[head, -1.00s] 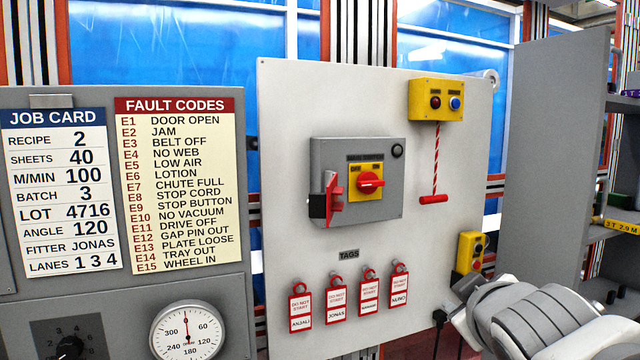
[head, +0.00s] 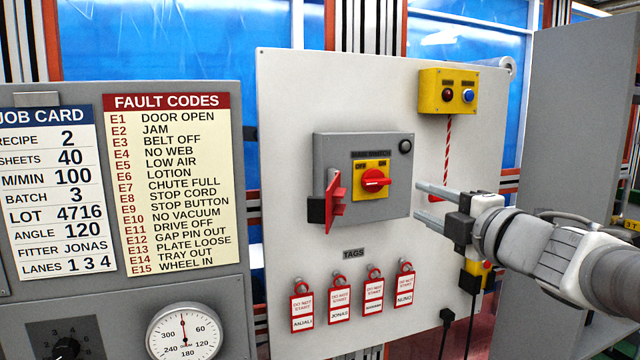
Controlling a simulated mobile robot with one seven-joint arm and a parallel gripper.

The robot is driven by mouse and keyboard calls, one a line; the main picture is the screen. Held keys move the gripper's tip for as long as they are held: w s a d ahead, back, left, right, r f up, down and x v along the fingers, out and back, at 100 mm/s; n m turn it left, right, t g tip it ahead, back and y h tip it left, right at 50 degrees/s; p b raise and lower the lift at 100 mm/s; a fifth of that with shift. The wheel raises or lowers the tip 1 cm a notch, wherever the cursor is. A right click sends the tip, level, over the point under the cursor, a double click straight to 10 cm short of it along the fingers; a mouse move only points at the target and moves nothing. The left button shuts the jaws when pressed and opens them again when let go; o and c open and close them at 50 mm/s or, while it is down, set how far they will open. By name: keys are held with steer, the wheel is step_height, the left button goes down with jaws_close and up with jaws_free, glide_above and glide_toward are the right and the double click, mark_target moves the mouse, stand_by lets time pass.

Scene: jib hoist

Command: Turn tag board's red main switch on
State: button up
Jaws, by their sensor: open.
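The tag board (head: 285,230) is a light grey panel in the middle of the head view. On it, a grey switch box (head: 335,152) carries a yellow plate (head: 362,191) marked OFF and ON. The red main switch (head: 376,180) is a knob on that plate, its handle lying roughly level. A red flap or hasp (head: 335,202) stands out at the box's left side. My gripper (head: 420,202) is open and empty, its two fingers pointing left, just right of the box and apart from the knob in the picture.
Several red-and-white tags (head: 338,302) hang below the box. A yellow box (head: 449,93) with red and blue buttons is at upper right, with a red-striped pull cord (head: 447,150) partly behind my fingers. A fault codes sheet (head: 170,190) is at left. A grey cabinet (head: 575,130) stands right.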

mark_target(379, 183)
steer(key=x, duration=1.3)
steer(key=shift+w+a+p, duration=0.1)
steer(key=shift+w+p, duration=0.25)
steer(key=shift+p, duration=0.05)
jaws_close()
